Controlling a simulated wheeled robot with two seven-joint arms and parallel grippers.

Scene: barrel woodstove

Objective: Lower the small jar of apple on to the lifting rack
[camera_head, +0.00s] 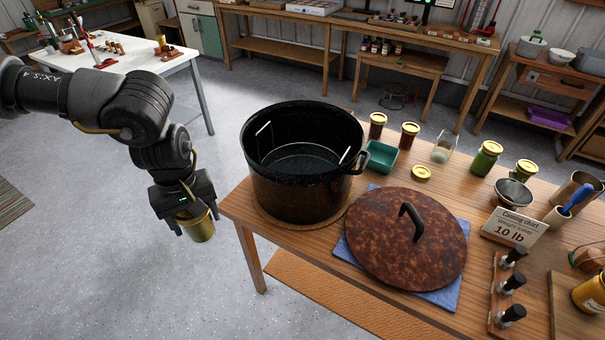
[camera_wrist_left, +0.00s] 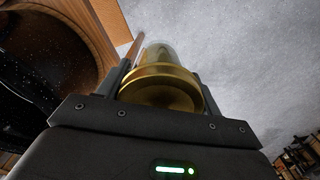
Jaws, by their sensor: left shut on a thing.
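My left gripper (camera_head: 184,208) hangs beside the left end of the wooden table, over the floor. It is shut on a small jar of apple (camera_head: 201,228) with golden contents, held below the gripper. In the left wrist view the jar's gold lid (camera_wrist_left: 160,92) sits between the two fingers, with the glass beyond it. A large black pot (camera_head: 300,190) stands open on the table, to the right of the gripper. Inside it, pale wire handles of the lifting rack (camera_head: 264,128) rise at the sides; the rack's base is hard to make out. My right gripper is not in view.
A rusty brown lid (camera_head: 385,245) lies on a blue cloth (camera_head: 450,293) right of the pot. Behind are a green tray (camera_head: 381,157), several jars and a loose gold lid (camera_head: 421,172). A canning chart sign (camera_head: 512,226) stands at the right. Open floor surrounds the held jar.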

